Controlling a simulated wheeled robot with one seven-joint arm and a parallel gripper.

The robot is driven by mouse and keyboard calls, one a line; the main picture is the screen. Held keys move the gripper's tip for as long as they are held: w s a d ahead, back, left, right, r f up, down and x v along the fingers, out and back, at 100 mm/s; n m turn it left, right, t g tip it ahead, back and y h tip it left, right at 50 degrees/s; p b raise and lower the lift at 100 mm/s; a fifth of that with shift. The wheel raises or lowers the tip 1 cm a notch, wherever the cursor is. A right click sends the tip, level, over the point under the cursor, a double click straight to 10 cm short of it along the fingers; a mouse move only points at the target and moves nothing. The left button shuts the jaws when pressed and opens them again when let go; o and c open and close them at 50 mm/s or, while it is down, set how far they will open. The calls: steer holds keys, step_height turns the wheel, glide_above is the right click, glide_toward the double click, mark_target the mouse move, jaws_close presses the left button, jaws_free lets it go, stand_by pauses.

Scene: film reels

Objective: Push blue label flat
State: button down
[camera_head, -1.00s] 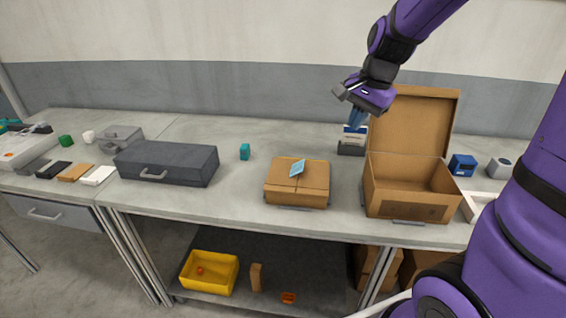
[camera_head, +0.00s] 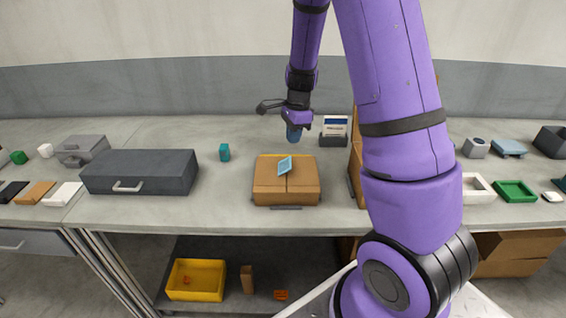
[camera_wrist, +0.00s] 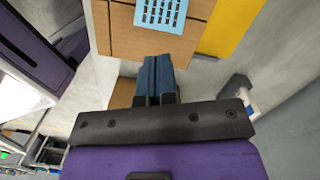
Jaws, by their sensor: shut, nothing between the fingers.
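A closed cardboard box (camera_head: 300,192) lies on the table, and the light blue label (camera_head: 285,165) sits on its top, tilted, with one side raised off the lid. The label also shows in the wrist view (camera_wrist: 161,15), at the top edge, with rows of dark print. My gripper (camera_head: 294,134) is above and behind the box, pointing down, its blue fingers (camera_wrist: 154,75) shut together and empty. It is apart from the label. How far the fingers are above the table is hard to tell.
A dark grey case (camera_head: 150,172) and a teal block (camera_head: 224,152) stand left of the box. A white-and-blue card holder (camera_head: 334,132) is behind right. An open cardboard box (camera_head: 356,165) on the right is mostly hidden by my arm. A yellow bin (camera_head: 195,281) is on the shelf below.

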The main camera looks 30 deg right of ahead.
mark_target(290, 162)
steer(key=shift+f, duration=0.1)
steer(key=shift+a+f, duration=0.15)
steer(key=shift+f, duration=1.55)
steer(key=shift+a+f, duration=0.15)
steer(key=shift+f, duration=1.55)
steer(key=shift+f, duration=0.1)
steer(key=shift+w+f, duration=0.1)
steer(key=shift+f, duration=1.1)
steer(key=shift+s+d+r, duration=0.2)
steer(key=shift+d+r, duration=0.1)
steer(key=shift+d, duration=0.45)
steer(key=shift+s+d+r, duration=0.15)
steer(key=shift+d+r, duration=0.1)
steer(key=shift+d, duration=0.45)
step_height(290, 162, up, 11)
steer(key=d, duration=0.1)
